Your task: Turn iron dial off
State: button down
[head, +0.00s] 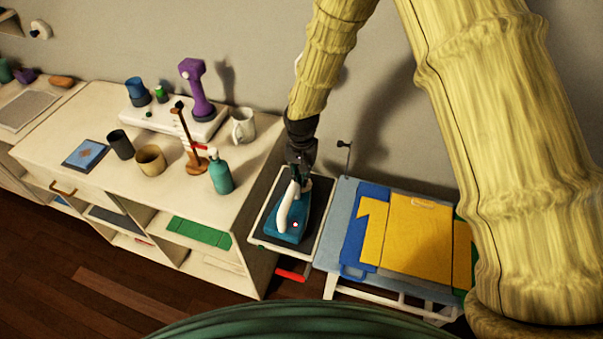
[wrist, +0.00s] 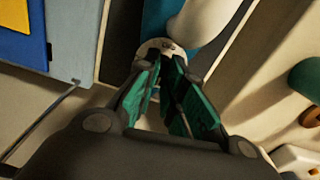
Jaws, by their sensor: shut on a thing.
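The iron (head: 287,226) has a teal base and a white handle. It rests on a dark pad on a small side table (head: 256,239) between the shelf unit and the ironing board. Its round white dial (wrist: 160,46) with small markings shows at the fingertips in the wrist view. My gripper (head: 300,172) reaches down to the back end of the iron. In the wrist view my gripper (wrist: 166,62) has its green-padded fingers shut on the dial, with a narrow gap between the pads. The fingers hide part of the dial, so its setting cannot be read.
The ironing board (head: 345,205) with folded yellow and blue cloth (head: 412,237) stands right of the iron. The shelf unit (head: 110,185) at left holds a teal bottle (head: 220,174), a mug (head: 243,125) and a purple device (head: 197,88). A wall stands close behind.

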jog(key=n+b, duration=0.1)
jog(key=n, duration=0.3)
jog(key=n+b, duration=0.1)
jog(key=n, duration=0.3)
jog(key=shift+n, duration=0.3)
jog(key=n, duration=0.4)
jog(key=shift+n, duration=0.3)
jog(key=n, duration=0.4)
jog(key=shift+n, duration=0.3)
jog(key=n, duration=0.4)
jog(key=shift+r, duration=0.1)
jog(key=n+p, duration=0.1)
jog(key=n, duration=0.4)
jog(key=n+p, duration=0.1)
jog(key=n, duration=0.3)
jog(key=shift+n+p, duration=0.5)
jog(key=shift+n, duration=1.6)
